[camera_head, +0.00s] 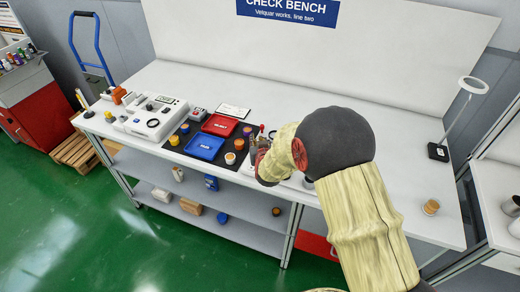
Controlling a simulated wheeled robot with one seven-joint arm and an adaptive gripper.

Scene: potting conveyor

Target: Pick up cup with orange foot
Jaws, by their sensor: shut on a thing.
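My gripper (254,152) is over the white bench, at the right edge of the black mat, mostly hidden behind my own arm. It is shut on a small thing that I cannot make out. Several small cups stand on the mat. One with orange and a pale top (230,157) is at its front right, just left of my gripper. Another with orange (239,144) is behind it, and a dark-topped one (247,131) is farther back. I cannot tell which cup has the orange foot; it may be hidden in my gripper.
A blue tray (204,146) and a red tray (220,125) lie on the black mat (186,146). A white device (152,120) stands farther left. A cork-coloured jar (431,207) and a ring lamp (438,151) stand right.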

